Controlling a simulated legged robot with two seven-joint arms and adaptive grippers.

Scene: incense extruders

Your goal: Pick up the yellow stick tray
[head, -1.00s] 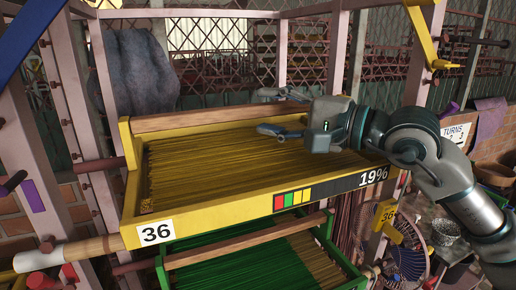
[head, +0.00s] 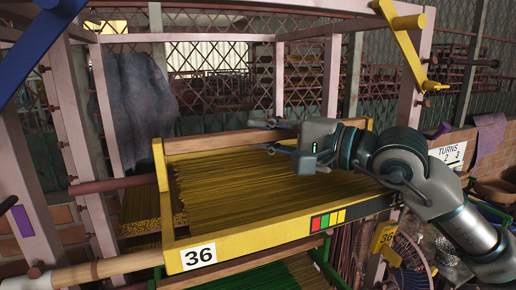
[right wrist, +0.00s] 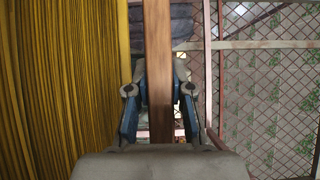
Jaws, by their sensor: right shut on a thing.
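The yellow stick tray (head: 265,236) is full of thin yellow sticks and bears the number 36 and a red, green and yellow strip on its front wall. A wooden rail (head: 215,142) runs along its far side. My right gripper (head: 274,136) reaches over the tray from the right and is shut on this rail. In the right wrist view the rail (right wrist: 158,60) passes between both fingers (right wrist: 159,108), with the sticks to the left. My left gripper is not in view.
More yellow sticks (head: 140,212) show left of the tray. A green tray (head: 262,280) lies below it. Pink rack posts (head: 98,140) stand around it, and a wooden pole (head: 95,270) lies at lower left. A yellow bracket (head: 405,45) juts in at upper right.

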